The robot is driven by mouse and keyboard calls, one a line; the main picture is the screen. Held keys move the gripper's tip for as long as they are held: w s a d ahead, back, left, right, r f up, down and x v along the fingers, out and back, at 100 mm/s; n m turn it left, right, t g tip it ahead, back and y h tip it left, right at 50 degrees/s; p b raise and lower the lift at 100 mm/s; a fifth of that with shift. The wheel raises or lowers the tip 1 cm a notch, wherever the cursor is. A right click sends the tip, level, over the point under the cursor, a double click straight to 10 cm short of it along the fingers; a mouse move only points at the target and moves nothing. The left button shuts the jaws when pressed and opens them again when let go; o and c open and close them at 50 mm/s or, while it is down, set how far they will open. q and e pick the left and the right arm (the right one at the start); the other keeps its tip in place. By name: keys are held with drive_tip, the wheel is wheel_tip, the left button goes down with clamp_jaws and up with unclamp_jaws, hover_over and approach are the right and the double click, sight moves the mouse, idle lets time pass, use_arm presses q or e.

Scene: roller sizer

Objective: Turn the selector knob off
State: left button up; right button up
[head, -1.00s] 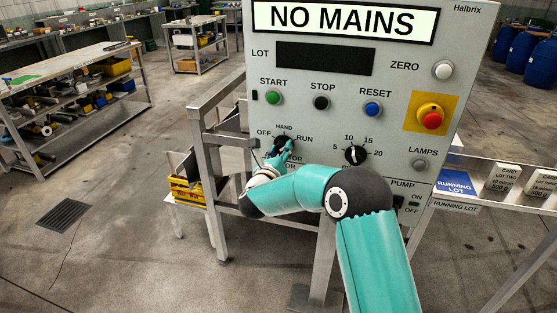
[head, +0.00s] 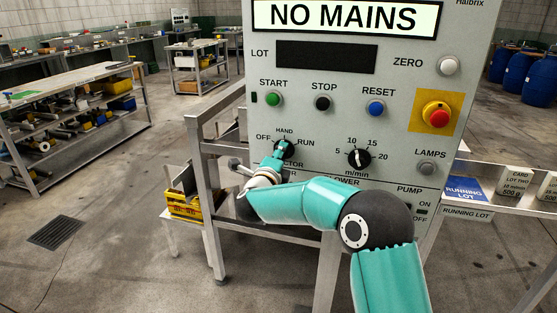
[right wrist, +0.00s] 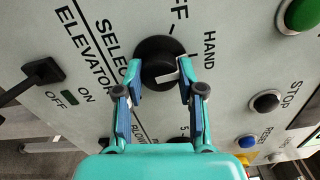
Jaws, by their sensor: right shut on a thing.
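The black selector knob (head: 290,150) is on the grey control panel (head: 330,115), below the START button, with OFF, HAND and RUN around it. In the right wrist view the knob (right wrist: 158,52) has a white pointer mark on its lower right part; the exact setting is hard to tell. My right gripper (head: 281,152) is at the knob, partly covering it and the label beneath. In the right wrist view its fingers (right wrist: 160,76) lie on both sides of the knob, shut on it. My left gripper is not in view.
A speed dial (head: 359,158) is right of the knob, and a green START button (head: 273,99) is above. A red stop button (head: 439,118) sits on yellow at right. A black lever (right wrist: 42,73) stands out beside the ELEVATOR label. A metal frame (head: 205,165) stands left of the panel.

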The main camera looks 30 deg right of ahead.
drive_tip(key=shift+r+n+p, duration=0.1)
drive_tip(key=shift+n+p, duration=1.25)
drive_tip(key=shift+n, duration=4.25)
drive_tip(key=o, duration=1.1)
drive_tip(key=shift+w+d+f, duration=0.1)
drive_tip(key=shift+w+f, duration=0.05)
drive_tip(key=shift+f, duration=0.1)
drive_tip(key=shift+o, duration=0.2)
